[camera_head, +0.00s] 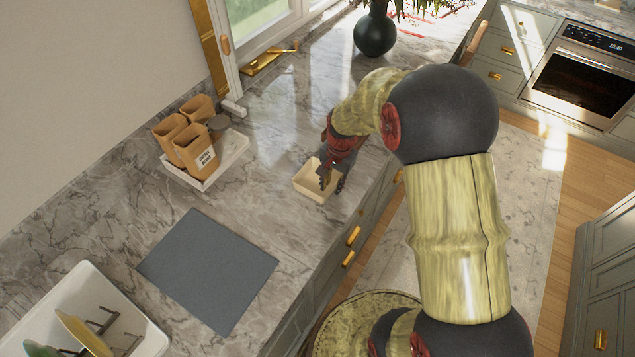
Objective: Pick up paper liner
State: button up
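A small, pale beige, square open container (306,183), which looks like the paper liner, stands on the marble counter near its front edge. My gripper (327,181) reaches down from the upper right at its right side. The dark fingers overlap the container's right part and hide some of its rim and inside. I cannot tell whether they touch it or whether they are open or shut.
A white tray (219,171) with several tan canisters (194,150) stands against the wall to the left. A grey mat (208,268) lies nearer. A white rack tray (140,330) is at the lower left. A dark vase (375,35) stands farther back. Counter around the container is clear.

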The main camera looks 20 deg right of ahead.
notch_tip(320, 180, down, 3)
jog(key=shift+w+r, duration=0.1)
jog(key=shift+r, duration=0.05)
grip_shut()
